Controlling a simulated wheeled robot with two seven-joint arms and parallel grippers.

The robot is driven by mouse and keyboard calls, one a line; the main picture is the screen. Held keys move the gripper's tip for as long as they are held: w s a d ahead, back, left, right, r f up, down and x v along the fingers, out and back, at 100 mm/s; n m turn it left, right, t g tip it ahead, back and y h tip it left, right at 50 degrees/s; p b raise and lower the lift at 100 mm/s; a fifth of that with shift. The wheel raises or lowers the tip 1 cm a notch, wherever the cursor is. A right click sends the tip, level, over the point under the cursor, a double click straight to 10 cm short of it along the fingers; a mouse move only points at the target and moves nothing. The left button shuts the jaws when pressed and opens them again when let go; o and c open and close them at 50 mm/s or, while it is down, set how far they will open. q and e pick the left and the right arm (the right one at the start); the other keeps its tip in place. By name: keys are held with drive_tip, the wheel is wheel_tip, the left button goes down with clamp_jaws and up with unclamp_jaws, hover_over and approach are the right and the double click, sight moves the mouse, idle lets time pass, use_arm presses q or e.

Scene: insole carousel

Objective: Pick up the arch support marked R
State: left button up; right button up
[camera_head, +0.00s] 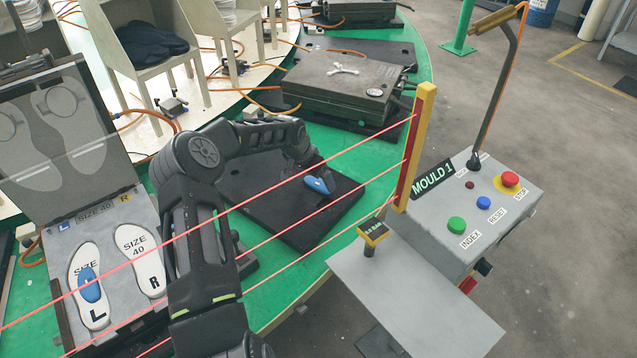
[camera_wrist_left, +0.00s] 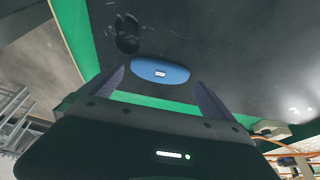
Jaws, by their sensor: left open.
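A blue arch support (camera_head: 319,185) lies on a black plate (camera_head: 262,212) on the green table. In the left wrist view the blue arch support (camera_wrist_left: 160,70) lies ahead of and between the fingertips. It carries a small white label too small to read. My left gripper (camera_head: 312,172) is open and empty, close to the support; contact cannot be told. Its two fingers (camera_wrist_left: 160,88) show apart in the wrist view. Another blue arch support (camera_head: 90,286) sits on the white insole marked L (camera_head: 86,262). The white insole marked R (camera_head: 140,255) has no support on it. My right gripper is not in view.
Red beams run from a yellow post (camera_head: 417,145) across the front of the table. A control box (camera_head: 465,215) with coloured buttons stands at the right. A closed mould (camera_head: 345,85) lies behind the plate. The opened mould's lid (camera_head: 60,140) stands up at left.

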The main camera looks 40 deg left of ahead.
sight(318, 185)
use_arm(q)
drive_tip(key=shift+x, duration=1.45)
drive_tip(key=shift+c, duration=0.6)
drive_tip(key=c, duration=0.9)
